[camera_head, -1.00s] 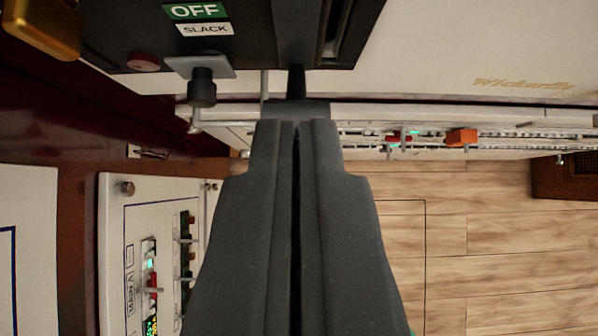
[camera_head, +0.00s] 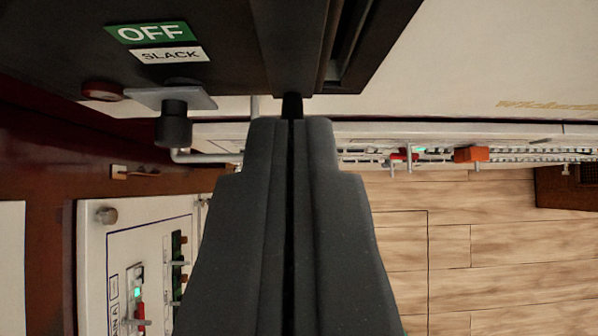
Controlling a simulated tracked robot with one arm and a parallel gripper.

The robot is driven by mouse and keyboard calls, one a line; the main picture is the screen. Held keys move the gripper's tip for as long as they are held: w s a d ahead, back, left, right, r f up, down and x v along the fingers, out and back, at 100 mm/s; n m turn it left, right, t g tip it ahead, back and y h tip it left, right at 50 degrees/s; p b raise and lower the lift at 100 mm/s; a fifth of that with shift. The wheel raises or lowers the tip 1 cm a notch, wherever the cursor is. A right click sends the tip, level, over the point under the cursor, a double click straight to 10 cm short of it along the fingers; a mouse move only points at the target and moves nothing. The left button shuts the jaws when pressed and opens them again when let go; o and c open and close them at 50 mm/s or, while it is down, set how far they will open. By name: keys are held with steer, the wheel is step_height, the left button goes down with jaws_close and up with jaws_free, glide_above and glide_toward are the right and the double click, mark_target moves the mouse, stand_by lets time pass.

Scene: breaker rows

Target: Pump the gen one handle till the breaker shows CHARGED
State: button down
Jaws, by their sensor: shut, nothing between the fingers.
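The dark breaker (camera_head: 225,75) fills the top of the view. It carries a green OFF label (camera_head: 150,32) and a white SLACK label (camera_head: 169,54). A dark bar that looks like the charging handle (camera_head: 282,45) runs down the breaker face and ends in a narrow tip just beyond my fingers. My gripper (camera_head: 290,122) is shut and empty, pointing up at that tip. Whether the fingertips touch it, I cannot tell.
A black knob on a grey plate (camera_head: 173,124) and a red button (camera_head: 102,91) sit left of the handle. A white panel with switches (camera_head: 140,265) stands lower left. A farther panel row has an orange block (camera_head: 470,154). Wooden floor (camera_head: 480,240) is clear at right.

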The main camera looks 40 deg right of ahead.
steer(key=shift+s+a+f+b, duration=0.15)
steer(key=shift+s+f+b, duration=0.1)
steer(key=shift+b, duration=0.55)
steer(key=shift+s+t, duration=0.1)
steer(key=shift+t, duration=0.2)
steer(key=shift+t+h, duration=0.8)
steer(key=shift+t, duration=0.1)
steer(key=s+f+b, duration=0.1)
steer(key=b, duration=0.2)
steer(key=s+a+f+b, duration=0.1)
steer(key=f+b, duration=0.1)
steer(key=b, duration=0.2)
steer(key=s+a+f+b, duration=0.1)
steer(key=b, duration=0.2)
steer(key=shift+s+a+f+b, duration=0.1)
steer(key=shift+f+b, duration=0.1)
steer(key=shift+b, duration=0.2)
steer(key=shift+r, duration=0.1)
steer(key=s+a+r, duration=0.4)
steer(key=s+r, duration=0.1)
steer(key=r, duration=0.2)
steer(key=shift+s, duration=0.2)
